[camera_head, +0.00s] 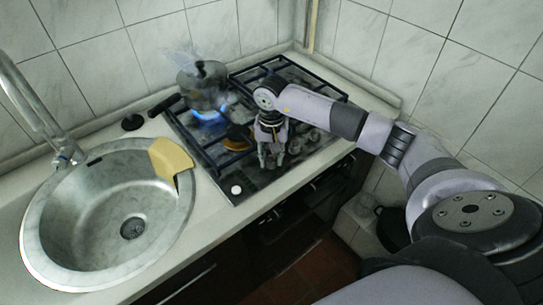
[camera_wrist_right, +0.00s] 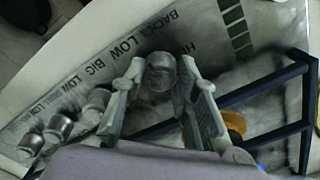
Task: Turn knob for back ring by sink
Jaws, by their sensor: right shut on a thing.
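My right gripper (camera_head: 272,160) reaches down to the front of the gas hob (camera_head: 249,186). In the right wrist view its two fingers (camera_wrist_right: 162,88) stand on either side of a round metal knob (camera_wrist_right: 161,70) and are shut on it. Print reading "BACK", "LOW" and "HI" shows on the panel beside this knob. Several more metal knobs (camera_wrist_right: 97,101) sit in a row to its left. A blue flame (camera_head: 209,117) burns on the back ring by the sink, under a pot (camera_head: 203,90). My left gripper is not in view.
The round sink (camera_head: 60,222) is left of the hob, with a yellow cloth (camera_head: 171,158) over its rim. Steam rises over the pot, and its dark handle (camera_head: 164,105) points left. Dark pan supports (camera_head: 285,66) rise above the hob. Tiled walls close off the back and right.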

